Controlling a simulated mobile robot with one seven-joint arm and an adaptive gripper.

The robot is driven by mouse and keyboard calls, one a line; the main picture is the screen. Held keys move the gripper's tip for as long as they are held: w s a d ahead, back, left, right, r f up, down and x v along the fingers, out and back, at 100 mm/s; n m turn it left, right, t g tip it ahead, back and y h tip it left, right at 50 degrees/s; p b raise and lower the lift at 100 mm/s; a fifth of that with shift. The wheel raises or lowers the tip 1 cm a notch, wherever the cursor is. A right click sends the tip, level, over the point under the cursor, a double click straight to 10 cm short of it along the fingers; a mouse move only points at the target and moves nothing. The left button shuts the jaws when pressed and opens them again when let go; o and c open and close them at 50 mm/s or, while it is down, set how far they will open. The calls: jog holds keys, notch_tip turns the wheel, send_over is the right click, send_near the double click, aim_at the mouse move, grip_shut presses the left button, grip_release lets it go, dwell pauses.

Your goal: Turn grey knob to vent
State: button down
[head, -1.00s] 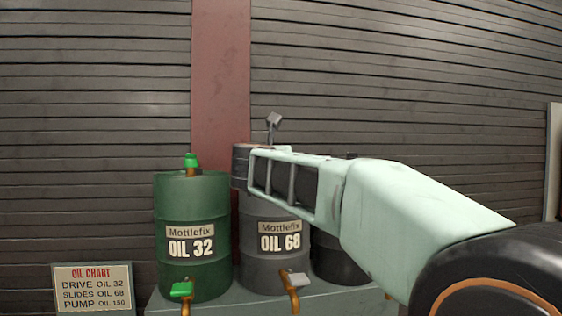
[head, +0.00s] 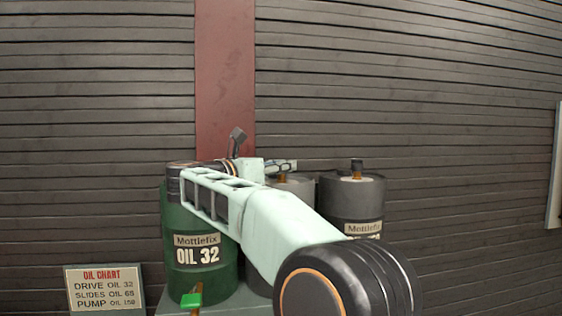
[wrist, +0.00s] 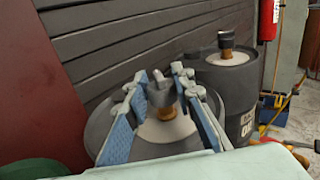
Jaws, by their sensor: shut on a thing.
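The grey knob (wrist: 160,92) stands on a brass stem on top of the grey drum (wrist: 172,135) in the wrist view. My gripper (wrist: 157,82) is shut on this knob, with a fingertip on each side of it. In the head view my gripper (head: 281,166) is above the grey drum (head: 298,187) and hides the knob there. That drum's front is mostly hidden behind my arm. I cannot read any vent marking.
The green OIL 32 drum (head: 197,268) stands left, its top behind my arm. A darker drum (head: 352,205) with a dark knob (head: 357,165) stands right. A slatted wall with a red post (head: 225,70) is behind. A red cylinder (wrist: 267,20) shows at right.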

jog(key=shift+r, duration=0.1)
dwell(0.3)
jog(key=c, duration=1.6)
grip_release()
jog(key=shift+d, duration=0.1)
jog(key=v, duration=1.2)
